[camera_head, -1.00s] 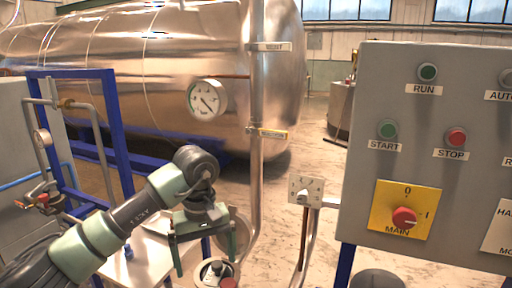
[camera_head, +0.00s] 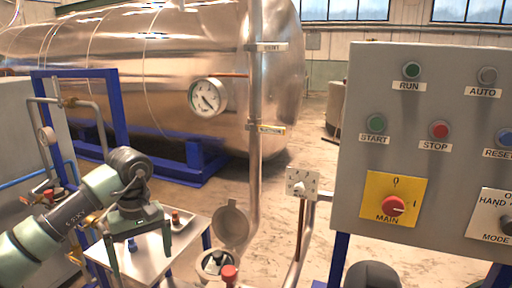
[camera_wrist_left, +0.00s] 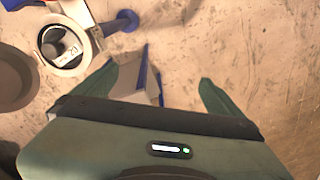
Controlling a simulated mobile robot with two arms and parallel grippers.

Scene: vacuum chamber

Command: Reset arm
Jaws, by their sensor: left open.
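My left arm comes in from the left in the head view. Its green left gripper (camera_head: 142,264) points down with its two fingers spread apart and nothing between them. It hangs in front of a small white-topped table (camera_head: 187,238). In the left wrist view the two fingers of the left gripper (camera_wrist_left: 158,76) are wide apart, with the floor and a pale, blue-edged piece behind them. My right gripper is not in view.
A grey control panel (camera_head: 455,110) with a red MAIN switch (camera_head: 392,205) stands at right. A large metal tank (camera_head: 150,75) with a gauge (camera_head: 207,97) fills the back. A round open-lidded port (camera_head: 215,263) lies right of the gripper.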

